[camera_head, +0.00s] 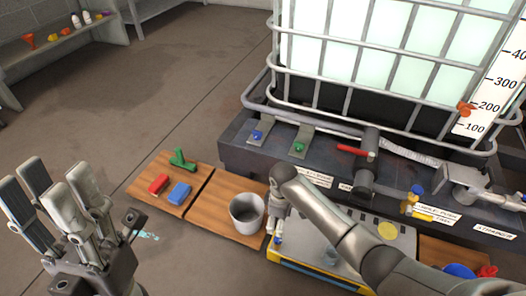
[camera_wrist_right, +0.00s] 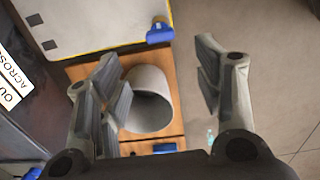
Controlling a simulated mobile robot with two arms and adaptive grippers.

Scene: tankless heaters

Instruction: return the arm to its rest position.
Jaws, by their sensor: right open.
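My right arm (camera_head: 330,220) reaches in from the lower right of the head view and bends down beside a grey bucket (camera_head: 247,212). In the right wrist view, my right gripper (camera_wrist_right: 160,72) is open, with its fingers wide apart and nothing held. The bucket (camera_wrist_right: 148,100) shows beyond and partly behind the left fingers in that view; I cannot tell how far away it is. My left gripper (camera_head: 55,195) is raised at the lower left of the head view, its fingers spread and empty.
A caged tank (camera_head: 385,55) stands behind. Open floor (camera_head: 150,100) is at left.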

